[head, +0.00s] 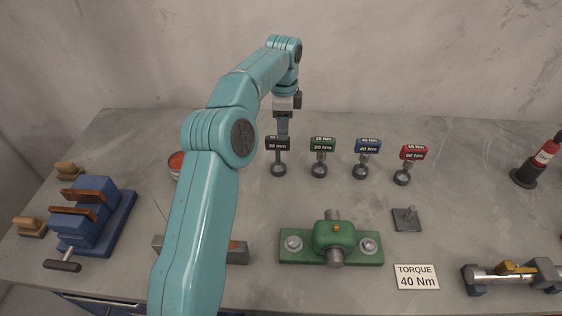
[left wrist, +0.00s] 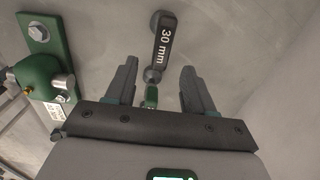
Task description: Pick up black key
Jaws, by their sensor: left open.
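The black key (head: 278,144) stands upright on the bench, its head labelled 30 mm, at the left end of a row of keys. In the left wrist view the black key (left wrist: 162,45) shows just beyond the fingertips, about midway between them. My left gripper (head: 282,128) is right behind and above the key's head in the head view. In the left wrist view my left gripper (left wrist: 160,72) has its two fingers spread wide with nothing between them that it grips. My right gripper is not in view.
Green (head: 322,145), blue (head: 367,147) and red (head: 413,153) keys stand to the right. A green bearing block (head: 332,236), a torque sign (head: 416,277) and a blue vise (head: 90,215) are nearer. Bare bench lies between.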

